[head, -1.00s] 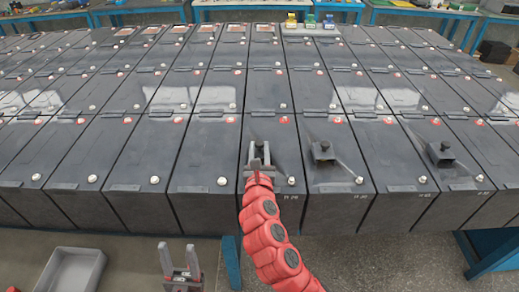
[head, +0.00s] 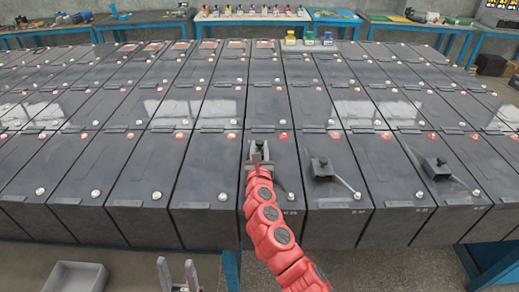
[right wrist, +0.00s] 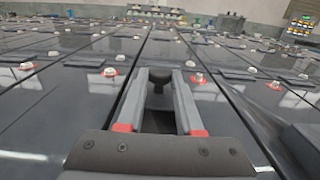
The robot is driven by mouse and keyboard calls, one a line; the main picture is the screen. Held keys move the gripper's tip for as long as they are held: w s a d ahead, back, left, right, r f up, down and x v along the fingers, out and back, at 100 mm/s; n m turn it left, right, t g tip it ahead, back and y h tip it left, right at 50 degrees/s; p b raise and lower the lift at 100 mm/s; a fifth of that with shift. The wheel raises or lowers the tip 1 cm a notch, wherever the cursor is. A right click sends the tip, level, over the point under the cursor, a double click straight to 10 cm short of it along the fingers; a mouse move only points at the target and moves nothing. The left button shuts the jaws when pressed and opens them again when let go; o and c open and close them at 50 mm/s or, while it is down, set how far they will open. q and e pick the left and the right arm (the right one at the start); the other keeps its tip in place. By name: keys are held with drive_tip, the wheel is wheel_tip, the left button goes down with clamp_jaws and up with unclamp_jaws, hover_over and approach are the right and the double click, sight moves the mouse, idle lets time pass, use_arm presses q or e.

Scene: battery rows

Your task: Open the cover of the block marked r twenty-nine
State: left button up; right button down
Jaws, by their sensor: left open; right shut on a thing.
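The block marked R 29 (head: 285,165) is a dark grey box in the front row, its label low on the front face. My right gripper (head: 259,157) is over its top, shut on a small black knob (head: 260,144). In the right wrist view the knob (right wrist: 158,92) sits between the two grey fingers. The red arm hides much of the block's left part, and I cannot tell whether its cover is raised. My left gripper (head: 178,275) is open and empty at the bottom edge, in front of the blocks.
Other blocks stand in tight rows with white terminals. A grey bin (head: 75,275) is on the floor at the lower left.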

drive_tip(key=c, duration=0.5)
unclamp_jaws()
drive_tip(key=shift+c, duration=0.2)
drive_tip(key=shift+s, duration=0.15)
drive_tip(key=s+b, duration=0.2)
drive_tip(key=s, duration=1.5)
drive_tip(key=shift+s, duration=0.1)
